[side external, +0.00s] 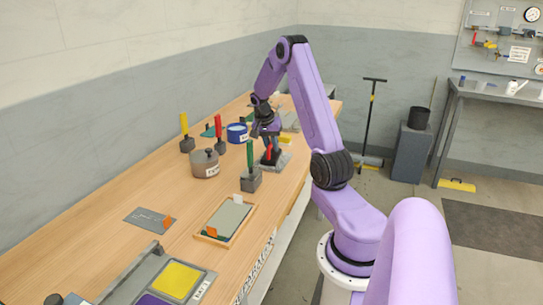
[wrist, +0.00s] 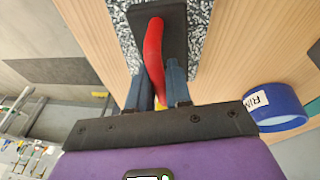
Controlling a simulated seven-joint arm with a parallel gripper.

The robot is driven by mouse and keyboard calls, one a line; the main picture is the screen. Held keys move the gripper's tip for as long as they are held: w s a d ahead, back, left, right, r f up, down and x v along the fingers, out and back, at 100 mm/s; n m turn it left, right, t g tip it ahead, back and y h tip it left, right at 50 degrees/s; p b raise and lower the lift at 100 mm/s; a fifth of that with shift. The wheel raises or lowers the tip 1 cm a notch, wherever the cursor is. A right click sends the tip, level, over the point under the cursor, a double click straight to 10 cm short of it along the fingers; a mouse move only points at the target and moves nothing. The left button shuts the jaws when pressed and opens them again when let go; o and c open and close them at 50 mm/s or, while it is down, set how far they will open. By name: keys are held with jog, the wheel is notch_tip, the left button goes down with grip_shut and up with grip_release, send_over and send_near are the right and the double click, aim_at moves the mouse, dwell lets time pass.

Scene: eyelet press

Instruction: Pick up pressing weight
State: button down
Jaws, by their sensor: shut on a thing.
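A dark block with a curved red handle, taken as the pressing weight (wrist: 153,48), is in the upper middle of the wrist view. My gripper (wrist: 158,76) has its two blue-grey fingers closed on either side of the red handle. The block is over a speckled granite slab (wrist: 115,12); I cannot tell whether it touches the slab. In the side external view the red handle of the weight (side external: 269,153) shows below my gripper (side external: 270,146), over a grey base (side external: 279,163) near the bench's right edge. My wrist hides part of it.
A green-handled block (side external: 251,181) stands close in front. A grey pot (side external: 205,164), a yellow-handled block (side external: 187,144) and a blue tub (side external: 237,133) stand to the left. A framed tray (side external: 228,219) and a flat plate (side external: 147,219) lie nearer. Bare bench lies between them.

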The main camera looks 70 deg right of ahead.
jog(key=shift+r, duration=0.15)
dwell(0.7)
jog(key=shift+r, duration=0.15)
jog(key=v, duration=0.3)
jog(key=shift+s+d+r, duration=0.2)
jog(key=shift+d, duration=0.1)
jog(key=s+a+r, duration=0.9)
jog(key=a, duration=0.1)
jog(key=shift+a, duration=0.2)
